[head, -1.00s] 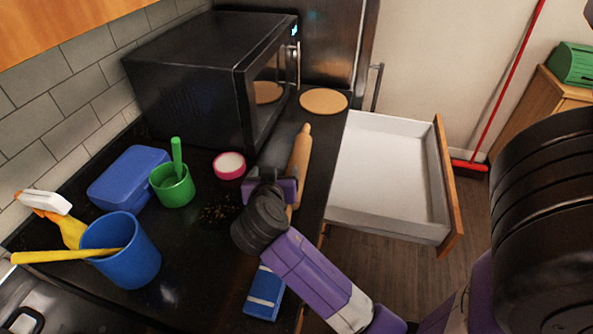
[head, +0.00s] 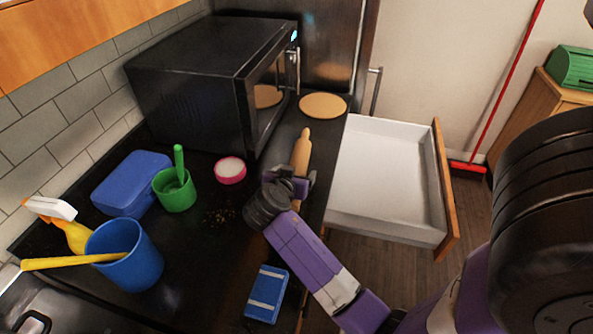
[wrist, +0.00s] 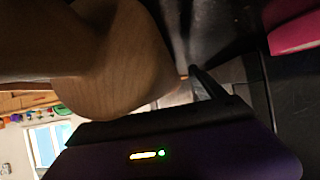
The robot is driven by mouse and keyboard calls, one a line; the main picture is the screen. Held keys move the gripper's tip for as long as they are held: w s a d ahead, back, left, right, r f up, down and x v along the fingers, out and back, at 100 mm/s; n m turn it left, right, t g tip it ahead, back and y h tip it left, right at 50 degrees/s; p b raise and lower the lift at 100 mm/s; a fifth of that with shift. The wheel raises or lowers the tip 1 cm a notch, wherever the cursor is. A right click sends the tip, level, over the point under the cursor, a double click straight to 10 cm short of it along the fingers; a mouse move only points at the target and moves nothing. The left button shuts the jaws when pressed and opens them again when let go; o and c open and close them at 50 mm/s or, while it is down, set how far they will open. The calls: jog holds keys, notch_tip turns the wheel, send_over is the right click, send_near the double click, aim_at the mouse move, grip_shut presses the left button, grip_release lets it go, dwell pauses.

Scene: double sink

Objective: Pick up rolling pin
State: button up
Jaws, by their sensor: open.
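The wooden rolling pin (head: 301,152) lies on the dark counter near its right edge, pointing towards the microwave door side. Its near part is hidden behind my gripper (head: 288,182) in the head view. My gripper is open and low over the near part of the pin. In the wrist view the rolling pin (wrist: 125,65) fills the upper left, very close to the camera. One dark finger (wrist: 208,85) shows beside it. I cannot tell whether the fingers touch the pin.
An open white drawer (head: 385,180) juts out right of the counter. A black microwave (head: 205,80) stands behind left. A round board (head: 323,105), pink-rimmed bowl (head: 230,171), green cup (head: 175,192), blue cup (head: 128,262) and blue sponge (head: 266,293) lie around.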

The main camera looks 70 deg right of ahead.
grip_shut()
dwell(0.4)
jog(key=shift+r, duration=0.1)
